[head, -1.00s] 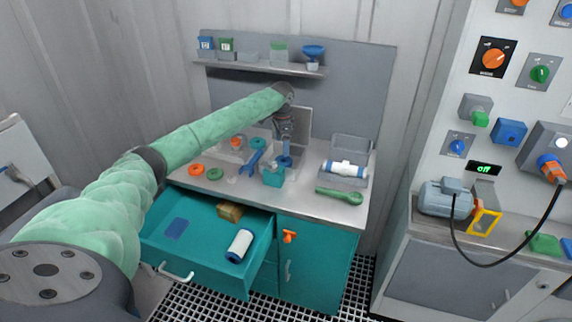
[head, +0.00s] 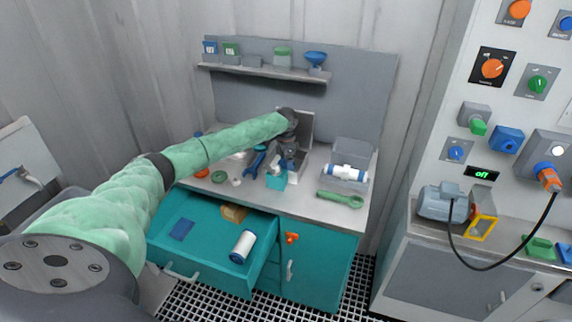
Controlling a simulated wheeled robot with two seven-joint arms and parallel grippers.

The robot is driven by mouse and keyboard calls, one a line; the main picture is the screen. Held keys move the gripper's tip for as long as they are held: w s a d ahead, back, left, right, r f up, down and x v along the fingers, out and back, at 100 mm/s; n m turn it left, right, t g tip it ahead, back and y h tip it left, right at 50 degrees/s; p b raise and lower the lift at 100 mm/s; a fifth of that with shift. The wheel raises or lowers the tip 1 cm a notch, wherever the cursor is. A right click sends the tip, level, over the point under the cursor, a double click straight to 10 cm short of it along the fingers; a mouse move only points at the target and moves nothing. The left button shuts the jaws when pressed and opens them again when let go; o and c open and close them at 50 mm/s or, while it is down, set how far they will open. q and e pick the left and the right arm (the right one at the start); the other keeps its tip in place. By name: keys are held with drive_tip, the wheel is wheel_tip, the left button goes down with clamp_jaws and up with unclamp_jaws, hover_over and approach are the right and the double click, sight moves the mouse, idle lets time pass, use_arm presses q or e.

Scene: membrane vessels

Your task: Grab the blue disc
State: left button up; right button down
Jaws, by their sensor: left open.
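My left gripper (head: 288,160) reaches over the workbench from the left and points down, open. A small blue piece (head: 283,164) shows right by its fingertips, mostly hidden; I cannot tell whether this is the blue disc or whether the fingers touch it. A teal box (head: 276,180) stands just in front of the gripper. A blue wrench (head: 254,163) lies to its left. A blue round part (head: 260,147) is partly hidden behind my arm. My right gripper is not in view.
Orange and green rings (head: 218,176) lie on the left of the bench. The teal drawer (head: 207,260) stands open below. A shelf (head: 265,71) crosses the back panel.

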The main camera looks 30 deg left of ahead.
use_arm(q)
drive_tip(key=shift+f, duration=0.1)
drive_tip(key=c, duration=1)
drive_tip(key=shift+c, duration=0.5)
drive_tip(key=shift+r, duration=0.2)
